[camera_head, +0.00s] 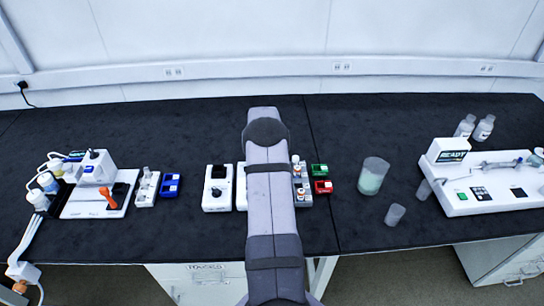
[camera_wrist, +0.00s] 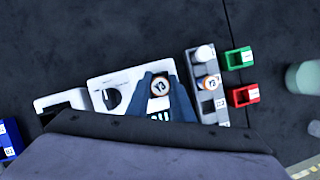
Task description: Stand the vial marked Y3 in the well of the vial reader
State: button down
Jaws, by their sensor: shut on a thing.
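My gripper (camera_wrist: 161,100) is shut on a vial (camera_wrist: 160,86) with a brown-rimmed white cap, whose mark looks like Y3. I see the vial from above, between the two blue-grey fingers. It is over a white device (camera_wrist: 134,75) with a round black dial and a dark display, which seems to be the vial reader. The fingers and vial cover part of it, so I cannot see its well or tell whether the vial's foot is in it. In the head view my arm hides the gripper and the held vial; only a strip of this device (camera_head: 241,185) shows.
Right of the device is a grey rack (camera_wrist: 193,62) with a capped vial (camera_wrist: 209,83) and a white-topped one. Green (camera_wrist: 238,58) and red (camera_wrist: 243,96) bins stand beyond it. Another white device (camera_head: 218,188) is to the left. A beaker (camera_head: 373,177) stands further right.

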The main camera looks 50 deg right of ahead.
jog(key=c, duration=1.5)
grip_release()
jog(key=shift+r+p, duration=3.2)
jog(key=shift+r, duration=0.8)
